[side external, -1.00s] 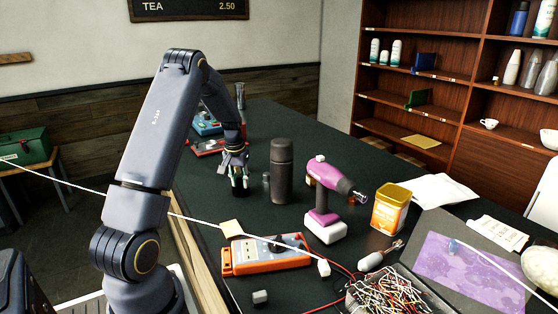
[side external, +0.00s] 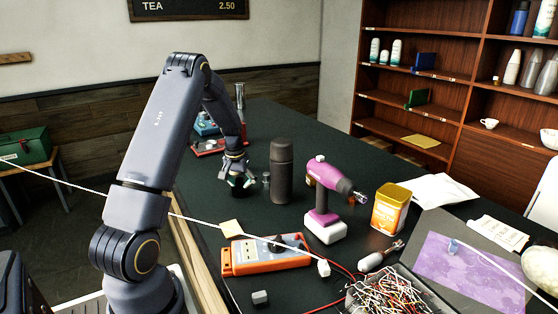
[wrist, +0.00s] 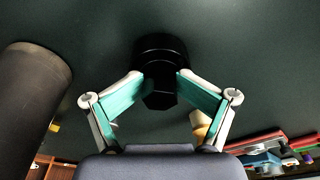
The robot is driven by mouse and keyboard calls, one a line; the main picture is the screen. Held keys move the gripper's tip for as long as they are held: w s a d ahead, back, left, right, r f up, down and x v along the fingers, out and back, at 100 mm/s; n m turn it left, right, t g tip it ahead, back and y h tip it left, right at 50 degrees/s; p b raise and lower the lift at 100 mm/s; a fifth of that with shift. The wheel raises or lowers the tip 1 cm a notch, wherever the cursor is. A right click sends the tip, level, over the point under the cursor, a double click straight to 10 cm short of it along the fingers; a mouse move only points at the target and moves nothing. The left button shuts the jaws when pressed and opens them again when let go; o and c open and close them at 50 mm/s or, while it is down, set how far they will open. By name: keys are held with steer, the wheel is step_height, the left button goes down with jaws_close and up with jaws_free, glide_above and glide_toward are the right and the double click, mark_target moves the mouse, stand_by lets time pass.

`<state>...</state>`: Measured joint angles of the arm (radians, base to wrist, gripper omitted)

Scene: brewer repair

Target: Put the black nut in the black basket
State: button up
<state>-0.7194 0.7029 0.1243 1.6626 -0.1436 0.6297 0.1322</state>
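The black nut (wrist: 162,58) shows in the wrist view as a dark round piece with a six-sided end. My gripper (wrist: 161,86) has its two green-padded fingers tilted inward, with the tips against both sides of that six-sided end. No gap shows between tips and nut. In the side view my gripper (side external: 238,183) is low over the dark table, with a small black shape under it, mostly hidden. A dark-rimmed container full of tangled wires (side external: 390,293) stands at the front edge; I cannot tell whether it is the black basket.
A purple drill (side external: 324,200), an orange meter (side external: 266,254) and a yellow tin (side external: 390,208) stand nearer the front. The dark table (side external: 300,118) is clear behind the flask.

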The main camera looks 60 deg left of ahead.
mark_target(238, 189)
steer(key=shift+s+d+f, duration=0.15)
step_height(238, 189, up, 13)
steer(key=s+d, duration=0.1)
steer(key=w+d+r+m+t, duration=0.1)
steer(key=d+r+m, duration=0.1)
steer(key=d+r, duration=0.6)
steer(key=s+d+r+m+t, duration=0.2)
steer(key=s+d+m, duration=0.1)
steer(key=d, duration=1.1)
steer(key=s+d+f+m+t+h, duration=0.1)
steer(key=s+d+m, duration=0.3)
steer(key=s+d, duration=0.6)
steer(key=shift+s+d, duration=0.35)
steer(key=shift+d, duration=0.7)
